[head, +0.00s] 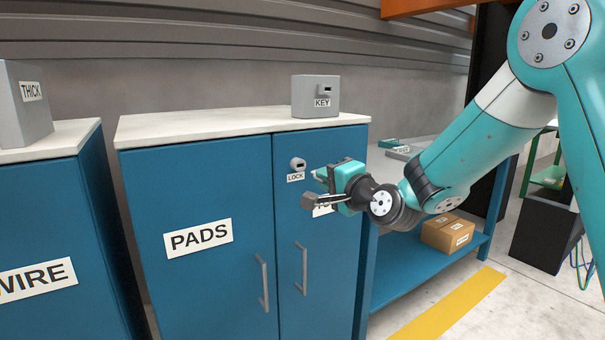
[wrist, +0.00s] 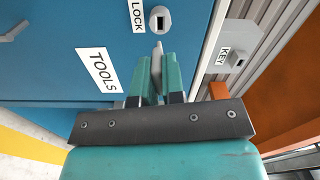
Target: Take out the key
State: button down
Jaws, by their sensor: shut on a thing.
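My gripper (head: 320,174) is in front of the upper right door of the blue cabinet. In the wrist view my gripper (wrist: 158,72) is shut on a small grey key (wrist: 158,50) that sticks out past the fingertips. The round lock (head: 297,164), labelled LOCK, is on the door just left of the gripper. In the wrist view the lock (wrist: 160,19) shows a dark, empty-looking slot, and the key appears apart from it. Most of the key is hidden between the fingers.
The blue cabinet (head: 205,185) has PADS and TOOLS doors with vertical handles. A grey box labelled KEY (head: 309,98) stands on its white top. A second cabinet (head: 60,230) is at left; a blue shelf unit with a carton (head: 447,232) is at right.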

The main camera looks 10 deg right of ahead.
jog(key=w+d+r+p, duration=0.2)
jog(key=d+r+p, duration=0.2)
jog(key=r+p, duration=0.2)
jog(key=w+d+r+p, duration=0.2)
jog(key=d+r+p, duration=0.3)
jog(key=r, duration=0.6)
jog(key=shift+w+r+p, duration=0.15)
jog(key=shift+r+p, duration=0.1)
jog(key=shift+p, duration=0.4)
jog(key=shift+w, duration=0.1)
jog(key=shift+w+a+m+p, duration=0.25)
jog(key=shift+w+m+p, duration=0.1)
jog(key=shift+w+p, duration=0.55)
jog(key=shift+w+a+m+p, duration=0.3)
jog(key=shift+w+p, duration=0.55)
jog(key=shift+w, duration=0.05)
jog(key=shift+w+a+m+p, duration=0.25)
jog(key=shift+w+m+p, duration=0.1)
jog(key=shift+w+p, duration=0.55)
jog(key=shift+p+x, duration=1)
jog(key=shift+x, duration=0.65)
